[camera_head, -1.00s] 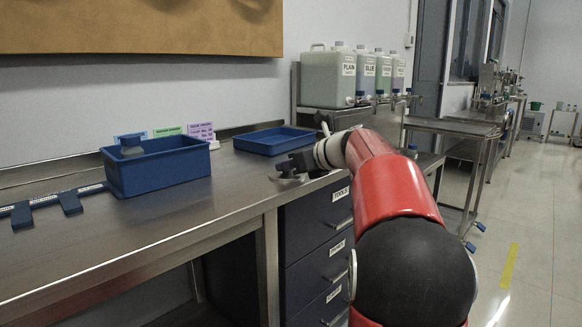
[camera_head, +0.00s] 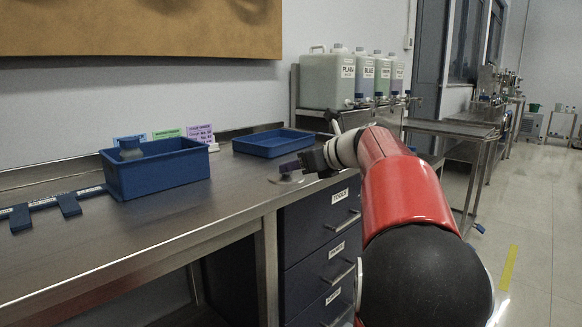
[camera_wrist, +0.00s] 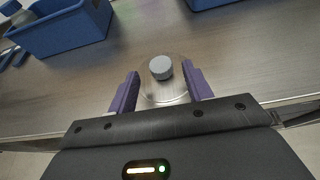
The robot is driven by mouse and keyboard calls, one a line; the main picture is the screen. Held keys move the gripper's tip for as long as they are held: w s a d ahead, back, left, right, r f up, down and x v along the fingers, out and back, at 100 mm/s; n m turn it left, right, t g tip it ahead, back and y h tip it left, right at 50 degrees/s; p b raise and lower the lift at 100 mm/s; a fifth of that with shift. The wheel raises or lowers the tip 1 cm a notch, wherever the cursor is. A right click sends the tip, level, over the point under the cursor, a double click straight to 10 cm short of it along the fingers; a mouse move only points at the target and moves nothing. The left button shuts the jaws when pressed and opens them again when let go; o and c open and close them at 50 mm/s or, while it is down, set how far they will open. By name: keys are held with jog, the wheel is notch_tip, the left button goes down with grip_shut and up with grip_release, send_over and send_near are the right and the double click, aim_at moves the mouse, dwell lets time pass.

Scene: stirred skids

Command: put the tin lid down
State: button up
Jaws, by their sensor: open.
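The tin lid (camera_wrist: 164,93) is a round, pale metallic disc with a grey knob on top. In the wrist view it lies flat over the steel bench top, between my gripper's (camera_wrist: 160,84) two purple fingers. The fingers are apart, one on each side of the lid, with a gap visible around it.
A deep blue bin (camera_head: 160,174) with a jar in it stands on the bench (camera_head: 190,215) at left. A shallow blue tray (camera_head: 273,150) lies behind my gripper. A blue slotted rack (camera_head: 68,204) lies at far left. Drawers are below the front edge.

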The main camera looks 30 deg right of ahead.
jog(key=v, duration=0.9)
jog(key=shift+w, duration=0.1)
jog(key=s+a+f+n+g, duration=0.2)
jog(key=s+a+f+n, duration=0.3)
jog(key=a+n, duration=0.25)
jog(key=s+a+f+n+g, duration=0.35)
jog(key=a+f+n, duration=0.25)
jog(key=a, duration=0.3)
jog(key=s+a+f+n+g+h, duration=0.1)
jog(key=s+a+f+n+h, duration=0.1)
jog(key=s+f+n, duration=0.5)
jog(key=s+a+f+n+h, duration=0.2)
jog(key=s+f+n, duration=0.5)
jog(key=n, duration=0.4)
jog(key=shift+s+a+f+g+h, duration=0.3)
jog(key=shift+s+a+f+g, duration=0.05)
jog(key=shift+s+a, duration=0.4)
